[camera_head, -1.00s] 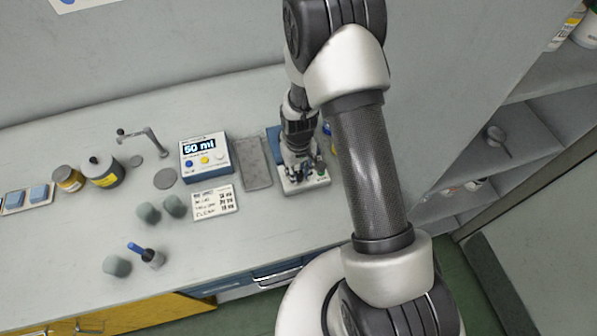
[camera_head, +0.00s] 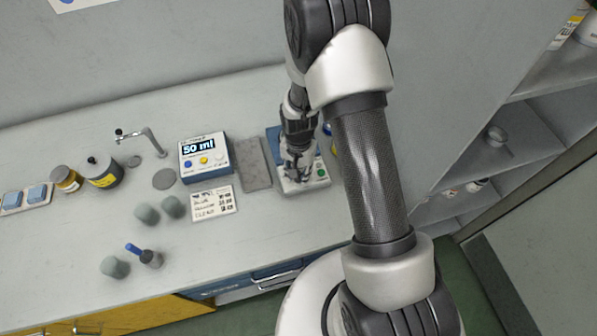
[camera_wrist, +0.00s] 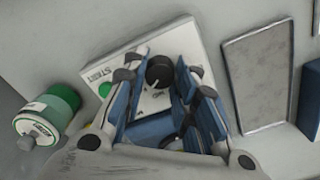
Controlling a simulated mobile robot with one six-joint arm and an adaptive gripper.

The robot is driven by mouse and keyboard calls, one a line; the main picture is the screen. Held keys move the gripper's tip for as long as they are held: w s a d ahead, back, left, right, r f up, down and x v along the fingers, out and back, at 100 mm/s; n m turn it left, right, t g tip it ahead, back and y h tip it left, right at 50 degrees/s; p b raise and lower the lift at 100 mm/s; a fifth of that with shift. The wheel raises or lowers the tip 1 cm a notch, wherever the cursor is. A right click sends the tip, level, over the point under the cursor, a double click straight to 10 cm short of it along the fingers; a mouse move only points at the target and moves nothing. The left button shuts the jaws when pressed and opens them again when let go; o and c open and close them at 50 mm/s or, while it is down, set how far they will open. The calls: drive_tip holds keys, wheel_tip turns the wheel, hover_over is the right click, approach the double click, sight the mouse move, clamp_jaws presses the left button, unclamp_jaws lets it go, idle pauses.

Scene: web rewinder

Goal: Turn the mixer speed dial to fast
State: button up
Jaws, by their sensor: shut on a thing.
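The mixer (camera_head: 292,189) is a pale box with a blue part, standing on the bench under my gripper. In the wrist view its white top panel (camera_wrist: 97,72) carries the word START beside a green button (camera_wrist: 105,90). The black speed dial (camera_wrist: 159,70) has a white pointer mark toward the panel's lower side. My gripper (camera_wrist: 156,77) is shut on the dial, its blue-padded fingers on either side of it. In the head view my gripper (camera_head: 298,163) hides the dial. The speed markings are not readable.
A grey tray (camera_head: 254,163) lies left of the mixer, and a dispenser (camera_head: 205,158) showing 50 ml stands beyond it. A green-and-white bottle (camera_wrist: 45,113) is near the mixer. Jars and small cups stand further left. A wall and shelves are to the right.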

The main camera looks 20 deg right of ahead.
drive_tip(key=shift+m, duration=0.6)
drive_tip(key=o, duration=1.1)
wheel_tip(320, 180, up, 12)
drive_tip(key=shift+r, duration=0.1)
idle(0.5)
